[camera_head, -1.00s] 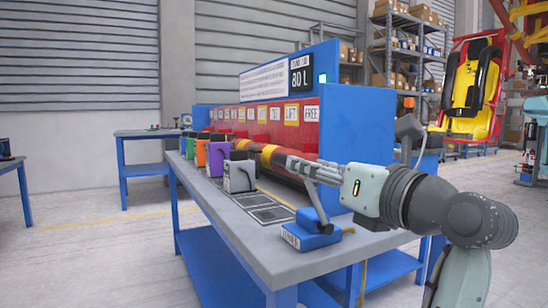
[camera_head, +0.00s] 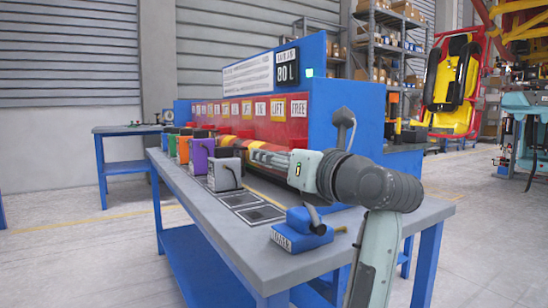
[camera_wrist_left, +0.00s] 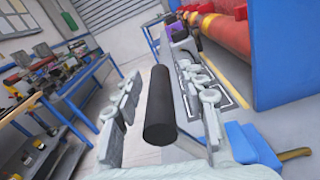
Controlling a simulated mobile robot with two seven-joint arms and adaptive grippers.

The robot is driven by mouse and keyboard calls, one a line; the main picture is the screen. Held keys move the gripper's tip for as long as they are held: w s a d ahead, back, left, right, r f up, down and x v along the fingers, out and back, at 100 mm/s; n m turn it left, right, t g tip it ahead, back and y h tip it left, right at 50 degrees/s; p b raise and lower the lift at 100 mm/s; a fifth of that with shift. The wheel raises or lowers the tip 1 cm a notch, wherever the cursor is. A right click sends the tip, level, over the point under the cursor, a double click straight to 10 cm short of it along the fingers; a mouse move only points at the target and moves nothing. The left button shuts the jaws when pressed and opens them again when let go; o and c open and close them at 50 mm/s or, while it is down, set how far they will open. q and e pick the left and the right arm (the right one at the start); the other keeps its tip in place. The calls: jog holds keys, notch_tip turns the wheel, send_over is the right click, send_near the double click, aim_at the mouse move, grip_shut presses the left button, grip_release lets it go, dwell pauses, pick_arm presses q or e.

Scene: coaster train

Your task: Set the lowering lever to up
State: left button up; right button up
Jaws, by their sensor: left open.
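The lowering lever's blue base (camera_head: 303,232), with a pale label, sits on the near right part of the grey bench top. A short grey stem rises from it toward my arm; its upper end is hidden. My left gripper (camera_head: 262,157) is open above the bench, beyond the base. In the left wrist view, a black cylinder (camera_wrist_left: 160,112) lies between the spread fingers, and I cannot tell whether it is the lever's grip. A blue part with a brass-coloured bar (camera_wrist_left: 255,145) shows at the lower right. My right gripper is not in view.
A row of coloured levers, including a purple one (camera_head: 202,158) and a grey one (camera_head: 224,172), stands farther along the bench. A red pipe and a blue panel (camera_head: 345,115) rise behind. Dark square plates (camera_head: 240,200) lie between.

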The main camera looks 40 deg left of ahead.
pick_arm(q)
jog(key=shift+w+a, duration=0.1)
jog(key=shift+a, duration=0.1)
jog(key=shift+c, duration=0.6)
grip_shut()
